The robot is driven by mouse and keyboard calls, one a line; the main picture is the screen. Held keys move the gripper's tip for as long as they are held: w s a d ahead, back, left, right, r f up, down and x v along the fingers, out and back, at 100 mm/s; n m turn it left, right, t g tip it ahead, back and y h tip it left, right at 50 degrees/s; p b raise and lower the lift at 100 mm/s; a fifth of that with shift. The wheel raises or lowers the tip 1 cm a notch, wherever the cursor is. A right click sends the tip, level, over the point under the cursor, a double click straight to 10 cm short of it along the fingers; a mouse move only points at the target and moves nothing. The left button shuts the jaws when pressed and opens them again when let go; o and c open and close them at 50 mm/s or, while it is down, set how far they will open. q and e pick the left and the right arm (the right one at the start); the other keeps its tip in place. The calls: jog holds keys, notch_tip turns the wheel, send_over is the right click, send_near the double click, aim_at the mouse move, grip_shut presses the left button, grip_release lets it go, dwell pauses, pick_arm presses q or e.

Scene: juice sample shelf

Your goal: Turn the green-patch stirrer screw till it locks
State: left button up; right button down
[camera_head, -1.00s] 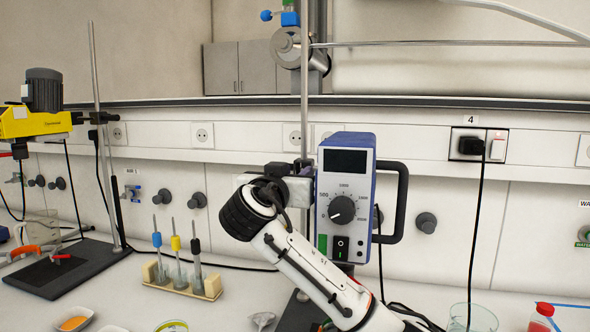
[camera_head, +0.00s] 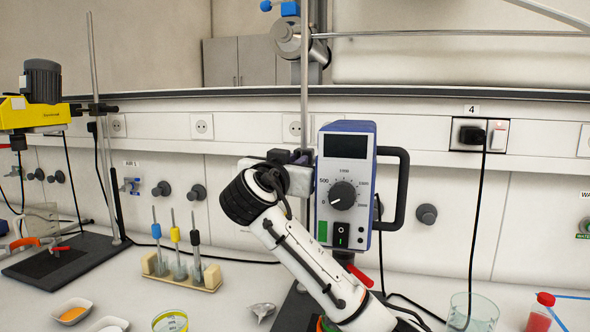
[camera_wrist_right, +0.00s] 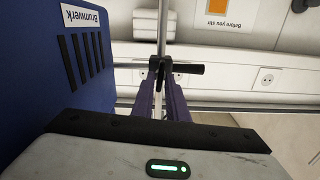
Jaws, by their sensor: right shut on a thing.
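The blue stirrer (camera_head: 347,180) with a dark display, a dial and a small green patch (camera_head: 322,231) stands at mid-view, beside an upright metal rod (camera_head: 304,85). My right gripper (camera_head: 299,159) reaches behind its left side, with its tips largely hidden in the head view. In the right wrist view, the two fingers (camera_wrist_right: 161,78) are shut around the black screw (camera_wrist_right: 188,69) at the rod, whose handle sticks out to the right. The stirrer's blue housing fills the left of that view. How tight the screw is cannot be told. My left gripper is not in view.
A yellow stirrer (camera_head: 35,112) stands on another stand at the left. A rack (camera_head: 182,278) holds several stirring tools. Small dishes (camera_head: 72,311) stand at the front left; a glass beaker (camera_head: 473,311) and a red-capped bottle (camera_head: 540,312) stand at the front right.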

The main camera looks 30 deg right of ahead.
jog(key=shift+s+d+f+m+b, duration=0.15)
jog(key=shift+m+b, duration=1.55)
jog(key=shift+m, duration=1.1)
jog(key=shift+w+a+f+m+b, duration=0.1)
jog(key=shift+m+b, duration=1.55)
jog(key=shift+m, duration=1.15)
jog(key=shift+s+d+f+m+b, duration=0.15)
jog(key=shift+m+b, duration=1.55)
jog(key=shift+m, duration=1.1)
jog(key=c, duration=1.8)
grip_release()
jog(key=shift+r, duration=0.1)
jog(key=shift+a, duration=0.15)
